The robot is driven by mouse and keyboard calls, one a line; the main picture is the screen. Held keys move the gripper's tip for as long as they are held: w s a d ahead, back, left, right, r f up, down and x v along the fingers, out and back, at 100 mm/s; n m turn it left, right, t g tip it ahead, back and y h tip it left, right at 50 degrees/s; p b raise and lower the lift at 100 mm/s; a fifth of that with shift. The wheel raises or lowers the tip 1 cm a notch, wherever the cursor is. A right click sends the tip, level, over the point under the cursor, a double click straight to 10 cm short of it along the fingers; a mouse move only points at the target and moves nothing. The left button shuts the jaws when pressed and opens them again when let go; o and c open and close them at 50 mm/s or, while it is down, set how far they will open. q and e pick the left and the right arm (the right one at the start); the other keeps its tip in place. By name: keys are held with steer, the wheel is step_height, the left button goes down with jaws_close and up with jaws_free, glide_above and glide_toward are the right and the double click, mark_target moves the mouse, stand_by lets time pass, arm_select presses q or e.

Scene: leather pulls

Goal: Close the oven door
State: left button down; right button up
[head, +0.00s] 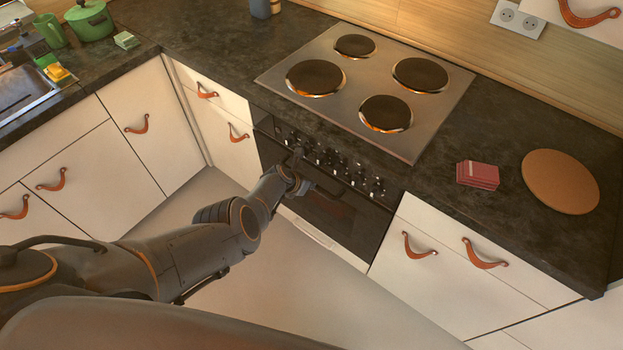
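The oven (375,217) is built in under the hob, between white cabinets. Its dark glass door stands upright and looks flush, or nearly flush, with the front; a small gap cannot be ruled out. A row of knobs runs above the door. My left arm reaches in from the left, and my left gripper (298,182) is at the upper left part of the door, just below the knobs. It covers part of the door and handle. Whether it touches them, and whether its fingers are open, I cannot tell. My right gripper is out of view.
A steel hob (362,82) with dark plates lies above the oven. A pink stack (478,175) and a round brown board (560,181) lie on the right counter. White cabinets with leather pulls flank the oven. The floor (290,300) before it is clear.

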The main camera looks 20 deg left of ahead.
arm_select(q)
step_height(320, 180, up, 10)
steer(key=w+p, duration=0.1)
steer(key=p, duration=0.4)
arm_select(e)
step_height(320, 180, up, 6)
arm_select(q)
steer(key=s+a+f+m+g+y+b, duration=0.1)
steer(key=s+a+f+m+g+b, duration=0.1)
steer(key=s+f+m, duration=0.85)
steer(key=s+a+f+m+g+y+b, duration=0.1)
steer(key=s+a+f+m+b, duration=0.3)
steer(key=s+f, duration=1)
steer(key=s+f+m+g, duration=0.1)
steer(key=s+f+m, duration=0.2)
steer(key=s+m, duration=0.3)
steer(key=s+d+f+m+g+b, duration=0.1)
steer(key=s+f+m, duration=0.3)
steer(key=s, duration=1.3)
steer(key=s+d+f+m+g+b, duration=0.1)
steer(key=s+f+m, duration=0.2)
steer(key=s+m, duration=0.7)
steer(key=shift+s+d+f+y, duration=0.2)
steer(key=shift+s+y, duration=0.1)
steer(key=shift+s, duration=0.45)
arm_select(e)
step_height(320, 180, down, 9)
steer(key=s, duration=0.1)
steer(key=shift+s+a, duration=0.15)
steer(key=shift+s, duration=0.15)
